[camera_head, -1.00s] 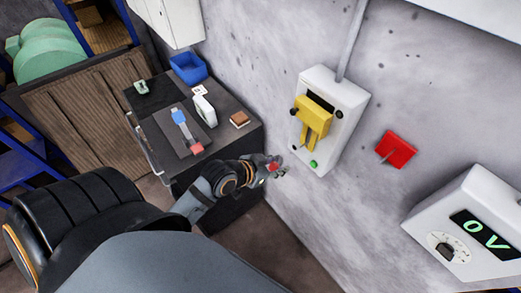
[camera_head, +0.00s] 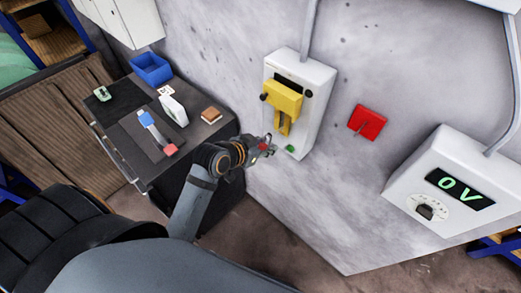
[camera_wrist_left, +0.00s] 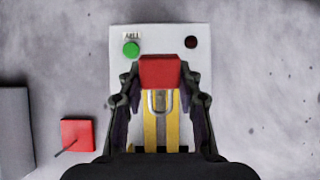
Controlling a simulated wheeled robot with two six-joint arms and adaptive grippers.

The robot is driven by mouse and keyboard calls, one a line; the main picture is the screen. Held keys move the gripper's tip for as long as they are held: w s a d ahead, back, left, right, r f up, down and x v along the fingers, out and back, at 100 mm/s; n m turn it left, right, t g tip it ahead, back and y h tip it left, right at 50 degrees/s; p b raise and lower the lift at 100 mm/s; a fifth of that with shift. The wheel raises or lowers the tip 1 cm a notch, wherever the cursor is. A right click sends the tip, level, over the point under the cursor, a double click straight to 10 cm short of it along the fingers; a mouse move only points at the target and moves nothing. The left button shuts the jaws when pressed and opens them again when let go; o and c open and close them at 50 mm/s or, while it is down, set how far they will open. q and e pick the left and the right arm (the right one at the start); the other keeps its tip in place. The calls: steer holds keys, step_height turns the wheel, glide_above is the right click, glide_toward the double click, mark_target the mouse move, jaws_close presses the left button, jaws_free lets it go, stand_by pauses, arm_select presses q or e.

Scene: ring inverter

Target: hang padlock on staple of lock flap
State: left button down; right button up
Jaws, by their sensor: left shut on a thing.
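A white switch box (camera_head: 315,85) is on the wall, with a yellow lock flap (camera_head: 284,98) on its front. In the left wrist view, yellow strips of the flap (camera_wrist_left: 150,130) show behind the padlock. My left gripper (camera_head: 268,147) is just left of the box's lower end. It is shut on the red padlock (camera_wrist_left: 160,72), whose metal shackle (camera_wrist_left: 160,101) points toward the flap. The staple cannot be made out clearly, and I cannot tell whether the shackle touches it. My right gripper is not in view.
A green button (camera_head: 290,148) is low on the box. A red wall switch (camera_head: 367,122) and a meter box reading 0 V (camera_head: 440,190) are to the right. A dark cabinet (camera_head: 215,128) holds a blue bin (camera_head: 151,68) and small items on the left.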

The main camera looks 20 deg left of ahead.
arm_select(q)
steer(key=w, duration=0.1)
steer(key=w+d, duration=0.1)
steer(key=w, duration=0.1)
steer(key=shift+w+d+f+b, duration=0.1)
steer(key=shift+w+f+b, duration=0.1)
steer(key=shift+b, duration=0.2)
steer(key=shift+w+d, duration=0.1)
steer(key=shift+w, duration=0.25)
steer(key=shift+f+p, duration=0.2)
steer(key=shift+p, duration=0.2)
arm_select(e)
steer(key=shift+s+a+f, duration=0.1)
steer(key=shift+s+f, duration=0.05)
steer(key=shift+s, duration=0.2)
arm_select(q)
steer(key=c, duration=0.8)
jaws_free()
